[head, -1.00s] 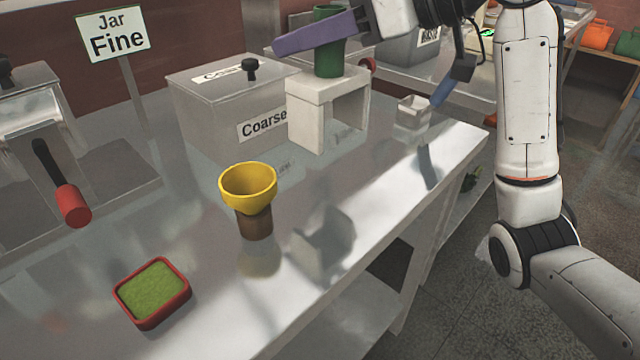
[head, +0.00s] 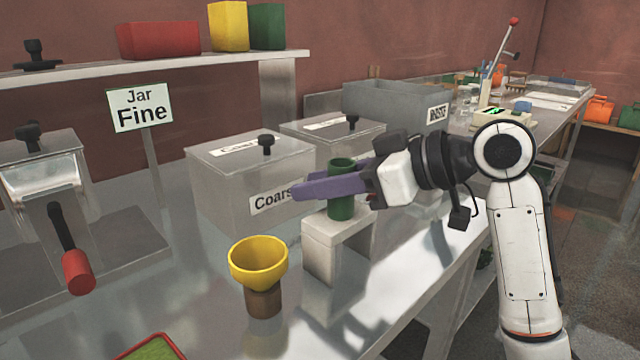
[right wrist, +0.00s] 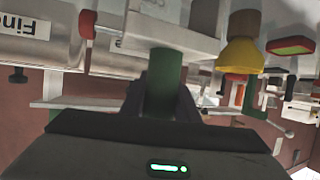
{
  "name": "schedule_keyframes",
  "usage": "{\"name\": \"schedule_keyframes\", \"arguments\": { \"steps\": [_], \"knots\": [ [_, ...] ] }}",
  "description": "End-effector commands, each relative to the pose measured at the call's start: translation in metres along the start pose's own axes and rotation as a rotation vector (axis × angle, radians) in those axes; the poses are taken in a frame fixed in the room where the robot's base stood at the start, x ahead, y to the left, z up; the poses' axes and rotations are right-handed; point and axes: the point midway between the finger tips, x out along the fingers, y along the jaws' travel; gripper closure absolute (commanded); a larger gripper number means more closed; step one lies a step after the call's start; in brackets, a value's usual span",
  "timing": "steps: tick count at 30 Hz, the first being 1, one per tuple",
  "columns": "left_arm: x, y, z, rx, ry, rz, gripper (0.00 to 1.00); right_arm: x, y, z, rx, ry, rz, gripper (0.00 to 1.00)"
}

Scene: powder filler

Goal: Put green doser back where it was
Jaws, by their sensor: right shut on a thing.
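The green doser (head: 341,199), an upright green cylinder, stands on or just above the top of a pale block stand (head: 321,229); I cannot tell whether its base bears on it. My right gripper (head: 318,190), with purple fingers, is shut on the doser from the right. In the right wrist view, which is upside down, the doser (right wrist: 165,72) sits between the dark fingers, with the stand (right wrist: 172,32) against its end. My left gripper is not in view.
A yellow funnel (head: 258,262) on a brown jar stands in front of the stand. A "Coarse" bin (head: 225,195) is behind it. A red-rimmed tray (head: 160,338) is at the front edge. Red, yellow and green containers (head: 228,27) stand on the shelf above.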

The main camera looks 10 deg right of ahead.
Motion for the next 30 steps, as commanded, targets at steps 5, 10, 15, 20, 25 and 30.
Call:
{"name": "schedule_keyframes", "arguments": {
  "steps": [5, 10, 15, 20, 25, 30],
  "knots": [
    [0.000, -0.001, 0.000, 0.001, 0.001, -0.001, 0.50, 0.001, 0.000, 0.002, 0.000, 0.000, 0.000, 0.60],
    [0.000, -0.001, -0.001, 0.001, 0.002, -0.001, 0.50, 0.001, 0.000, 0.002, 0.000, 0.000, 0.000, 0.53],
    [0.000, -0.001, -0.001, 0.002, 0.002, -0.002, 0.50, 0.001, 0.000, 0.001, 0.000, 0.000, 0.000, 0.53],
    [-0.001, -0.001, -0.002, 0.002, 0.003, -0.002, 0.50, -0.013, 0.001, -0.001, -0.001, 0.001, 0.002, 0.53],
    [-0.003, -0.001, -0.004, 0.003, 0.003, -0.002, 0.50, -0.048, 0.002, -0.001, -0.002, 0.001, 0.006, 0.53],
    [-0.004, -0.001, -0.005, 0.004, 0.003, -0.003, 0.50, -0.084, 0.002, -0.001, -0.001, -0.001, 0.006, 0.53]
  ]
}}
